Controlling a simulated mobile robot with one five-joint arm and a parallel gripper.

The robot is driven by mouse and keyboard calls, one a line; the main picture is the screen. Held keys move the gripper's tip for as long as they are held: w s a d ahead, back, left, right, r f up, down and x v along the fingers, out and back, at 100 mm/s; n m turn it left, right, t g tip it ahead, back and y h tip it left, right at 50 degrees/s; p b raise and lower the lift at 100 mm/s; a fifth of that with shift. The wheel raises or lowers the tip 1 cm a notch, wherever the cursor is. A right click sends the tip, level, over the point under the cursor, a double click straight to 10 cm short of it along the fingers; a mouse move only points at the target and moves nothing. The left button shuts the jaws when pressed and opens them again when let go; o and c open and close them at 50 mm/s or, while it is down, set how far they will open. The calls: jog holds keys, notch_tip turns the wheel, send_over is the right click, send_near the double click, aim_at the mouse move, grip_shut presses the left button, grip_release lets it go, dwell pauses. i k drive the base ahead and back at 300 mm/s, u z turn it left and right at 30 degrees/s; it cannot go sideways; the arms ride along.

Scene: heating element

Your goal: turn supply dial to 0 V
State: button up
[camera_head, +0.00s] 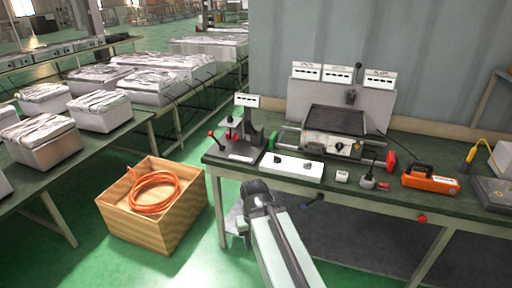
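A dark box-shaped unit (336,121) stands on the green bench. Its front panel carries a dial (338,146) and a few small controls. The dial's pointer and markings are too small to read. A flat white panel (292,166) with two small dark knobs lies in front and to the left. I cannot tell for sure which of these is the supply dial. My pale arm reaches up from the bottom, and its dark end (258,196) is below and in front of the bench's front edge, apart from the controls. I cannot make out the gripper's fingers.
The bench (390,196) also bears a black stand with a red-knobbed lever (238,140), an orange tool (430,179) and a grey plug-like part (367,181). White-labelled panels stand behind. A wooden crate (180,233) with an orange coil (153,191) sits on the floor, left.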

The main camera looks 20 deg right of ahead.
aim_at(277, 160)
jog(key=z, duration=0.05)
jog(key=i, duration=1.1)
jog(key=z, duration=0.55)
